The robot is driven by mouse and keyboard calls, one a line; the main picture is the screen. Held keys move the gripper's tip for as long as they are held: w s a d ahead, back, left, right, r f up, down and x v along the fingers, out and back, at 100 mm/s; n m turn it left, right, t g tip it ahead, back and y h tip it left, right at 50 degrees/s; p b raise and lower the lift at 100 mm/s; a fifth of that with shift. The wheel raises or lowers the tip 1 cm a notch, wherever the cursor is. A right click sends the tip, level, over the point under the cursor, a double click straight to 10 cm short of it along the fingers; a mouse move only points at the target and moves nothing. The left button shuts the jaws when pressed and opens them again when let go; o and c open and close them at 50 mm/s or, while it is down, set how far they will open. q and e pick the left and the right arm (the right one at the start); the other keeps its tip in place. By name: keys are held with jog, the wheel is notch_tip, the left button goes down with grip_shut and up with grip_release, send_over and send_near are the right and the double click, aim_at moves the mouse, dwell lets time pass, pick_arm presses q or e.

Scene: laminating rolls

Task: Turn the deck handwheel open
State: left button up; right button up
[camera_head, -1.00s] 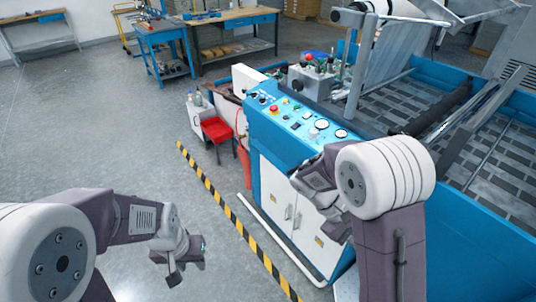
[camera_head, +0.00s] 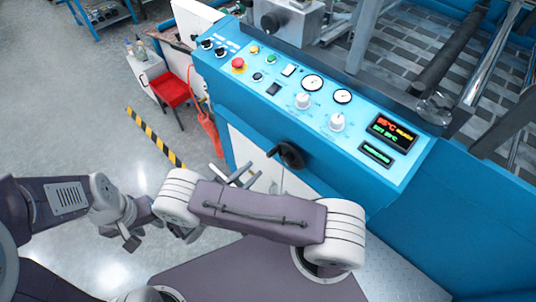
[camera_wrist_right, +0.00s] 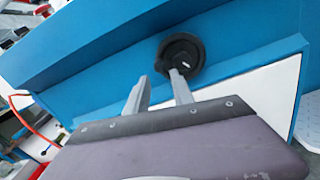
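The black deck handwheel (camera_head: 290,154) sits on the front face of the blue console, below the control panel. In the right wrist view the handwheel (camera_wrist_right: 181,59) is a dark round disc with a small light spot near its middle. My right gripper (camera_head: 250,172) is just left of the handwheel in the head view. In the right wrist view its two fingers (camera_wrist_right: 158,77) are apart with nothing between them. The right-hand fingertip overlaps the wheel's lower edge; I cannot tell whether it touches. My left gripper (camera_head: 132,240) hangs over the floor at left, its opening unclear.
The sloping control panel (camera_head: 262,48) carries knobs, gauges, a red button (camera_head: 238,65) and a lit display (camera_head: 391,130).

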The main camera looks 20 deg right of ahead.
aim_at(268, 156)
jog(key=x, duration=0.9)
jog(key=shift+w+d+f+p, duration=0.1)
jog(key=shift+w+d+p, duration=0.05)
jog(key=shift+w+p, duration=0.15)
grip_shut()
